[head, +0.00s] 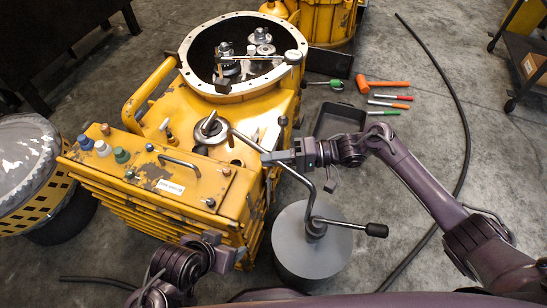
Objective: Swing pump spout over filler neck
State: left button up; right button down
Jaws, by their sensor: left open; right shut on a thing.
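The pump is a grey drum (296,262) on the floor, with a crank and black grip (376,230) on top. Its bent metal spout (303,181) rises from the drum and runs up-left across the yellow housing. My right gripper (270,158) is shut on the spout. The spout's far end shows near a round grey collar (202,136) on the housing top, which looks like the filler neck. I cannot tell whether the end is directly above its opening. My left gripper (238,257) is open and low beside the housing's front, apart from the spout.
The yellow housing (190,185) has several coloured caps and an open round flange (185,62) with gears inside. A dark open tray (338,121), an orange mallet (384,85) and several tools lie on the floor at right. A black hose (466,130) curves across the floor.

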jog(key=shift+s+f, duration=0.15)
jog(key=shift+s, duration=0.05)
pick_arm(q)
jog(key=shift+s+a+f, duration=0.1)
jog(key=shift+a, duration=0.1)
pick_arm(e)
jog(key=c, duration=1.4)
grip_release()
jog(key=shift+w, duration=0.1)
pick_arm(q)
jog(key=shift+a, duration=0.15)
pick_arm(e)
jog(key=d, duration=0.7)
jog(key=shift+d+r, duration=0.35)
jog(key=shift+r, duration=0.1)
pick_arm(q)
jog(key=shift+a+p, duration=0.1)
jog(key=shift+p, duration=0.2)
pick_arm(e)
jog(key=shift+r, duration=0.1)
